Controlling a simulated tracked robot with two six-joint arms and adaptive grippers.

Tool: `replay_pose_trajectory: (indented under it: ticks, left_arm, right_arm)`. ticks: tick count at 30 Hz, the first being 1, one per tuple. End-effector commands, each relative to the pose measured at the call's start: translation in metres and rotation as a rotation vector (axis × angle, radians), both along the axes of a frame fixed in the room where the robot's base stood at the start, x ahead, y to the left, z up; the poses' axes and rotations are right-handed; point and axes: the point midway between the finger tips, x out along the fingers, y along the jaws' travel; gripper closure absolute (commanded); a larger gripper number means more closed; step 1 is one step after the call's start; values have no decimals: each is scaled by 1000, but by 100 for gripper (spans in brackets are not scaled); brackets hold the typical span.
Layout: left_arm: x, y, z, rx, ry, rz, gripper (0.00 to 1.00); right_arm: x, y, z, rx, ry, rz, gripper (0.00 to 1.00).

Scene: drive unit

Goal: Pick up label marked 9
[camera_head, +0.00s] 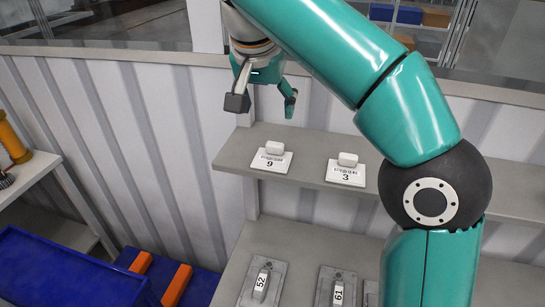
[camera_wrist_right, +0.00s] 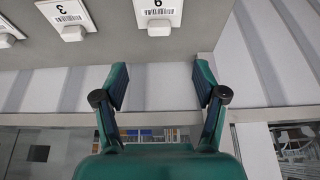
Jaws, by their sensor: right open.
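The label marked 9 (camera_head: 271,161) is a white card with a white block-shaped grip on its back part. It lies on the grey upper shelf, near its left end. In the right wrist view the label 9 (camera_wrist_right: 158,14) shows at the top, upside down, between the lines of the two fingers. My right gripper (camera_head: 264,103) is open and empty, above and behind the label in the head view, and apart from it. Its two green fingers also show in the right wrist view (camera_wrist_right: 160,92). My left gripper is in neither view.
The label marked 3 (camera_head: 346,172) lies on the same shelf (camera_head: 318,147), right of label 9. Below, a lower surface holds plates marked 52 (camera_head: 262,281) and 61 (camera_head: 338,291). A blue bin (camera_head: 60,270) stands at the lower left. A corrugated wall (camera_head: 130,140) rises behind.

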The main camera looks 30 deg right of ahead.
Motion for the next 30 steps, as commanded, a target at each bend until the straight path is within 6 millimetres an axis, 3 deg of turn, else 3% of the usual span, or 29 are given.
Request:
replay_pose_trajectory:
  ticks: [3,9,17,24,30]
  left_arm:
    - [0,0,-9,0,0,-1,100]
    - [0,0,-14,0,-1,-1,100]
    - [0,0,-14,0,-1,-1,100]
    - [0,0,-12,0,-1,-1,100]
    - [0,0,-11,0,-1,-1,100]
  right_arm:
    - [5,-11,-29,-1,6,-5,29]
    - [13,-21,-59,-1,4,-8,29]
    - [17,-26,-73,0,3,-7,29]
    - [22,-34,-104,0,6,-9,29]
    - [27,-38,-118,0,2,-7,29]
